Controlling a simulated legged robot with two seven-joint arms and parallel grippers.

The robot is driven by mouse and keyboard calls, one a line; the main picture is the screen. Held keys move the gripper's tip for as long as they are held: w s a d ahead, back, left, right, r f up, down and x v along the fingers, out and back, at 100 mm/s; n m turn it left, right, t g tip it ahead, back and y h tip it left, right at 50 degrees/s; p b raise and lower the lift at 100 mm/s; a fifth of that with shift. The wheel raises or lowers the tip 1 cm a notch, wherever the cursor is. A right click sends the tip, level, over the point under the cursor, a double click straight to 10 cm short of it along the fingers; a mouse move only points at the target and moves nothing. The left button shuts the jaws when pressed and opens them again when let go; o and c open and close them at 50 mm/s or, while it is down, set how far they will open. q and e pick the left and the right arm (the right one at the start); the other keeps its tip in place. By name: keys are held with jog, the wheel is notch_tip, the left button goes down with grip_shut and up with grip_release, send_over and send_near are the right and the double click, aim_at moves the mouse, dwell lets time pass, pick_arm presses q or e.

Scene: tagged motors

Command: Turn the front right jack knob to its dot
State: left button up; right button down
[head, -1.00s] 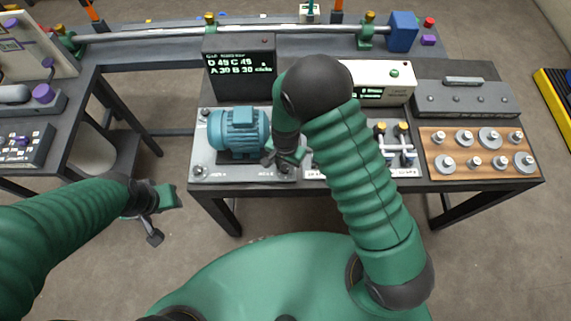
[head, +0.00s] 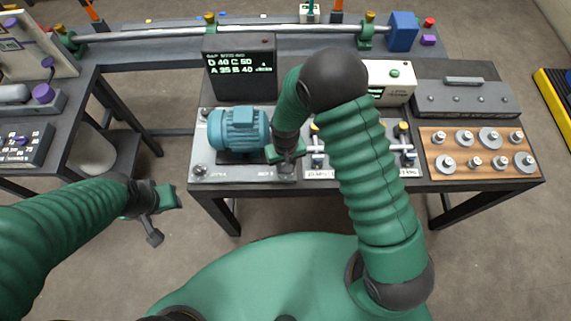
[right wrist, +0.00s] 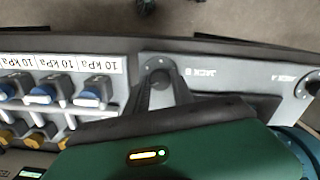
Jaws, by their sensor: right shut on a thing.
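The blue-green motor (head: 239,132) sits on a grey plate (head: 225,177) with jack knobs at its corners. The front right jack knob (right wrist: 158,77), beside the "JACK B" lettering, is between the dark fingers of my right gripper (right wrist: 168,85) in the right wrist view. The gripper (head: 287,167) is shut on it and hides most of it in the head view. Its dot cannot be made out. The front left knob (head: 198,171) is free.
A dark display (head: 240,75) with green figures stands behind the motor. Blue-handled valves (right wrist: 90,93) with "10 kPa" labels sit beside the held knob. A wooden board (head: 478,152) with metal discs lies at the right. Floor separates the two tables.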

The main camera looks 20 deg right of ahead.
jog(key=shift+w+n, duration=0.1)
jog(key=shift+n, duration=0.2)
jog(key=c, duration=1.1)
grip_release()
jog(key=shift+r, duration=0.1)
notch_tip(320, 180, up, 17)
jog(key=b, duration=0.1)
jog(key=shift+f, duration=0.2)
